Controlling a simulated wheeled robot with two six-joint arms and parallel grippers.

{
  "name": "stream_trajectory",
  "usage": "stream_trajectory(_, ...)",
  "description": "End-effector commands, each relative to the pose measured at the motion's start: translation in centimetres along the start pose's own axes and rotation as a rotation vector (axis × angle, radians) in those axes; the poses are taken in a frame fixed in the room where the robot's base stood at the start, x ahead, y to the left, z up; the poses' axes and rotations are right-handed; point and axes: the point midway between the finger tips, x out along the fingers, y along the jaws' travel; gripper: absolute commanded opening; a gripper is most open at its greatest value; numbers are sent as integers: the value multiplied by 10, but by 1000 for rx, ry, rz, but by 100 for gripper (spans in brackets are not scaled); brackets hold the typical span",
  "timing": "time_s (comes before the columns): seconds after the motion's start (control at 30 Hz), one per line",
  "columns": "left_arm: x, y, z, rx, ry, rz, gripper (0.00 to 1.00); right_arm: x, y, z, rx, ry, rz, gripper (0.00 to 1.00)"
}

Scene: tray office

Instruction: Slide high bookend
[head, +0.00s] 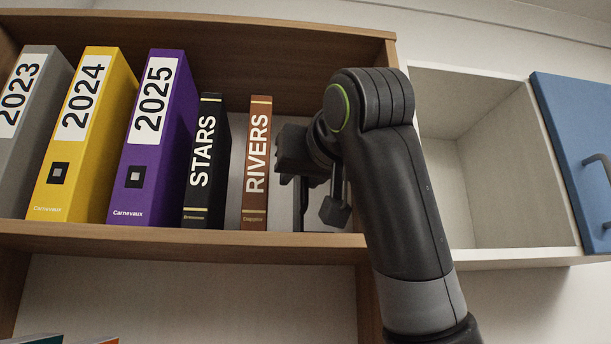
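My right gripper (318,205) is inside the upper shelf bay, at its right end, to the right of the brown RIVERS book (256,165). A small gap shows between the book and the gripper. A thin dark upright piece (299,205) stands in that gap's right side. It may be the bookend or part of my gripper; I cannot tell which. My arm and wrist hide much of this corner, and no bookend shows clearly. Whether the fingers are open or shut is not clear. My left gripper is not in view.
Left of RIVERS stand the black STARS book (206,160), then purple 2025 (155,140), yellow 2024 (85,135) and grey 2023 (30,130) binders. The wooden shelf's front edge (150,240) runs below. Right are an empty white cubby (500,170) and a blue door (575,140).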

Motion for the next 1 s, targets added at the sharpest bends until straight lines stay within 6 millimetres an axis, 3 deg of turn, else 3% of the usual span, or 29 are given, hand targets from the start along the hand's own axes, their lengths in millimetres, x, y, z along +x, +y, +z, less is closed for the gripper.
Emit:
stream_trajectory(0.27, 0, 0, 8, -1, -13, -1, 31, -1, 1, 1, 1, -2, 4, 31)
stream_trajectory(0.43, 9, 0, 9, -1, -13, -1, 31, -17, 1, 2, 1, 1, 4, 31)
stream_trajectory(1.0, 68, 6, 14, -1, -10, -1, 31, -144, 0, 6, 2, 2, 3, 31)
